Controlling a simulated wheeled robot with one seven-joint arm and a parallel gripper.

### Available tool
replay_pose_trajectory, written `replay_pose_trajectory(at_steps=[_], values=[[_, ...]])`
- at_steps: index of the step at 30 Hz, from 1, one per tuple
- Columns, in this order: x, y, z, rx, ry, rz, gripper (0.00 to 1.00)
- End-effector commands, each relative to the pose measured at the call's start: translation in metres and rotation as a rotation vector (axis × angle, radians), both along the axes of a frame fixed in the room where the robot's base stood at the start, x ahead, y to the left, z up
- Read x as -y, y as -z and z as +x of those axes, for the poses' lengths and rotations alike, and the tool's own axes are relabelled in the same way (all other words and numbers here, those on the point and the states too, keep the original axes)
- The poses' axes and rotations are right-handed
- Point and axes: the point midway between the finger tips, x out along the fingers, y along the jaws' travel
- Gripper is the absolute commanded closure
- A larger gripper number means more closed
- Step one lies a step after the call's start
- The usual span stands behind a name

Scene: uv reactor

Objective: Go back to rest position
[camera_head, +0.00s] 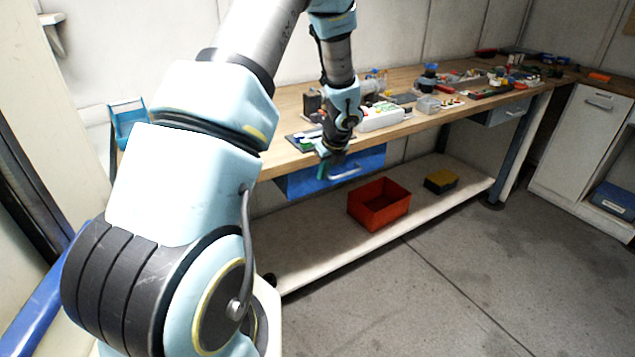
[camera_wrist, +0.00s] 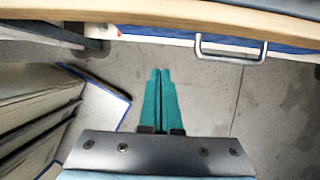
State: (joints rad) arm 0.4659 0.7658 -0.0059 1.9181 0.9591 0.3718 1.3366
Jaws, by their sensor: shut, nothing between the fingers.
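My gripper (camera_wrist: 160,76) has two teal fingers that lie side by side in the wrist view, shut and with nothing between them. They point over the grey floor, just short of the workbench edge. In the head view my gripper (camera_head: 322,172) hangs at the front edge of the wooden workbench (camera_head: 290,107), close to the blue drawer (camera_head: 305,183). The drawer's metal handle (camera_wrist: 230,50) shows ahead and to the right of the fingers in the wrist view. My arm hides part of the bench's left end.
The bench top holds a white box (camera_head: 380,117) and several small parts. A red bin (camera_head: 378,204) and a yellow-black box (camera_head: 440,180) sit on the lower shelf (camera_head: 410,218). A white cabinet (camera_head: 577,140) stands at right. The floor (camera_head: 440,290) in front is clear.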

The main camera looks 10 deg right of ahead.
Motion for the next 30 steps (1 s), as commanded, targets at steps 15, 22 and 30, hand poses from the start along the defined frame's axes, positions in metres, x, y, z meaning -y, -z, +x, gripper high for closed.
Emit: replay_pose_trajectory(at_steps=[15, 22, 30], values=[[-0.017, -0.062, -0.031, 0.007, -0.225, -0.074, 1.0], [-0.098, -0.108, -0.105, 0.047, -1.16, -0.356, 1.0], [-0.15, -0.136, -0.195, 0.102, -2.2, -0.618, 1.0]])
